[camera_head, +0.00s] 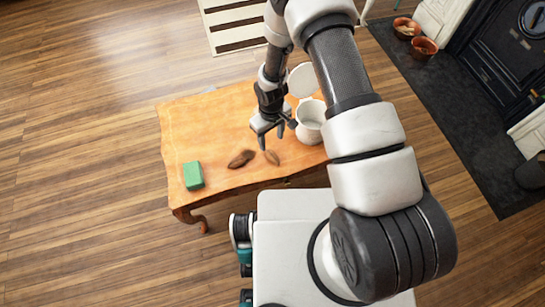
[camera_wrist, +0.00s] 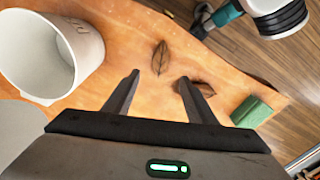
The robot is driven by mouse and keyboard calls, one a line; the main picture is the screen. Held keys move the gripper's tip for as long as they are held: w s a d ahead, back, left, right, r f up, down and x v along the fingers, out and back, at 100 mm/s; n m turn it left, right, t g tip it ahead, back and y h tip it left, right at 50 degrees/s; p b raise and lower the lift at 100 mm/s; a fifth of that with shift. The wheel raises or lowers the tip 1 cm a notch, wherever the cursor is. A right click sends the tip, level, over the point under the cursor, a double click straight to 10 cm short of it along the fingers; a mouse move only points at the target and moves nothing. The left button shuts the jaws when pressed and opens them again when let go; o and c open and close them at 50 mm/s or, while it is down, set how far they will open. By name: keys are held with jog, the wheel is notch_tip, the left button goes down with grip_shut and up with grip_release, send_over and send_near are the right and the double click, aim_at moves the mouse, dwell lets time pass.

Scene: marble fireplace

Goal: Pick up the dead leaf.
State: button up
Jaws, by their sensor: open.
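The dead leaf (camera_head: 272,157) is a slim, pointed brown leaf lying flat on the wooden table, near its front edge. In the wrist view the leaf (camera_wrist: 160,57) shows a central vein and lies just beyond the fingertips, roughly centred between them. My gripper (camera_head: 271,141) is open and empty, above the table and slightly behind the leaf in the head view. Its two fingers also show in the wrist view (camera_wrist: 160,77). A darker brown object (camera_head: 241,159) lies left of the leaf; in the wrist view it (camera_wrist: 206,88) is partly hidden by the right finger.
A green block (camera_head: 193,175) sits at the table's left front. A white pot (camera_head: 310,123) stands close to the right of my gripper, with a round white piece (camera_head: 302,80) behind it.

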send_over(273, 155)
jog(key=f, duration=0.4)
jog(key=shift+w+a+f, duration=0.3)
jog(key=shift+w+f, duration=0.05)
jog(key=shift+f, duration=0.05)
jog(key=shift+s+d+f+b, duration=0.1)
jog(key=shift+f+b, duration=0.1)
jog(key=shift+f, duration=0.7)
jog(key=shift+s+d+f+b, duration=0.1)
jog(key=shift+s+f+b, duration=0.1)
jog(key=shift+f, duration=0.65)
jog(key=shift+s+f+b, duration=0.1)
jog(key=shift+f+b, duration=0.1)
jog(key=shift+f, duration=0.7)
jog(key=c, duration=1.1)
